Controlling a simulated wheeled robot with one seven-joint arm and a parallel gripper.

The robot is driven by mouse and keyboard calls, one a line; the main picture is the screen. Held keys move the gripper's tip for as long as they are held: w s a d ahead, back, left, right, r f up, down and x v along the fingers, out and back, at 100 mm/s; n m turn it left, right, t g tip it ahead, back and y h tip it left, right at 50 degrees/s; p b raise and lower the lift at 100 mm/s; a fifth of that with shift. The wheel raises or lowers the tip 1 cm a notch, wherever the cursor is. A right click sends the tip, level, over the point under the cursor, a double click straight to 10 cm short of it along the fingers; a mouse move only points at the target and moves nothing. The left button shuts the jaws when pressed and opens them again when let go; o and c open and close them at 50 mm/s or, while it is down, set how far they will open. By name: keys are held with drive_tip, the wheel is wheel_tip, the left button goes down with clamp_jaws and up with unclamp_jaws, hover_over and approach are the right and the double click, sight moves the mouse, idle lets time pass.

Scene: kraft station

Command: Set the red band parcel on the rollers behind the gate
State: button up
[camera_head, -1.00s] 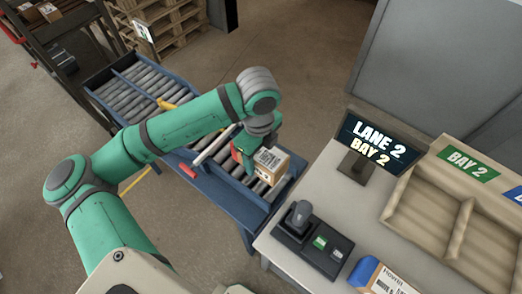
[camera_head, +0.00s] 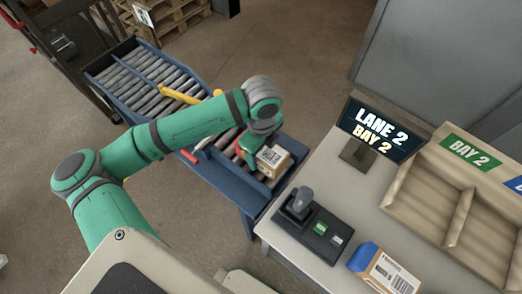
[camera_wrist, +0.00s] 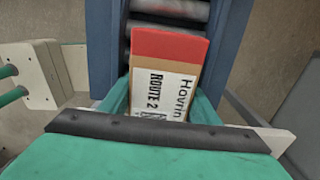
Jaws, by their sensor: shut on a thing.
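The parcel is a small brown box (camera_head: 274,160) with a white label, seen above the near end of the conveyor in the head view. In the wrist view the parcel (camera_wrist: 165,80) shows a red band across its far end and a label reading "ROUTE 2". My gripper (camera_head: 250,147) is shut on it, with green fingers (camera_wrist: 160,103) on both sides. The rollers (camera_head: 150,92) run between blue rails. A red-tipped pale bar (camera_head: 205,141), possibly the gate, lies across the conveyor, partly hidden by my arm. I cannot tell whether the parcel touches the rollers.
A yellow bar (camera_head: 183,96) crosses the rollers farther up. Right of the conveyor stands a table with a "LANE 2 BAY 2" screen (camera_head: 374,130), a scanner on its base (camera_head: 310,225), a blue-ended box (camera_head: 385,268) and beige bins (camera_head: 430,205). Pallets (camera_head: 170,18) stand behind.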

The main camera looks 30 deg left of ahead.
drive_tip(key=o, duration=1.4)
drive_tip(key=shift+r, duration=0.1)
wheel_tip(320, 180, up, 11)
drive_tip(key=shift+f, duration=0.2)
